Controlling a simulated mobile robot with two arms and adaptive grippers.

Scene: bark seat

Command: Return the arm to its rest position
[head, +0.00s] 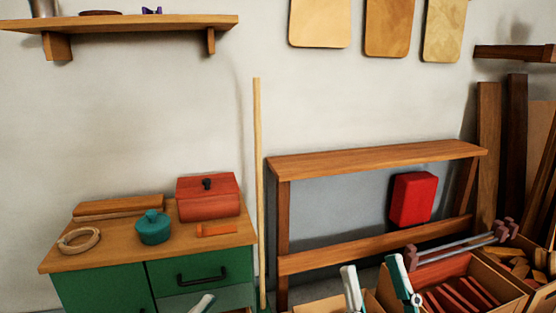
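My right gripper (371,270) shows at the bottom edge, right of centre, in the head view. Its two white and teal fingers point up and stand apart, with nothing held between them. It is in front of the wooden bench frame and left of the crate of red pieces.
A green cabinet (100,286) carries a red box (208,206), a teal pot (153,228) and a wooden ring (79,240). A pale pole (258,180) leans upright beside it. A wooden bench frame (375,159) stands right, near a crate (513,287) and clamps (460,247).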

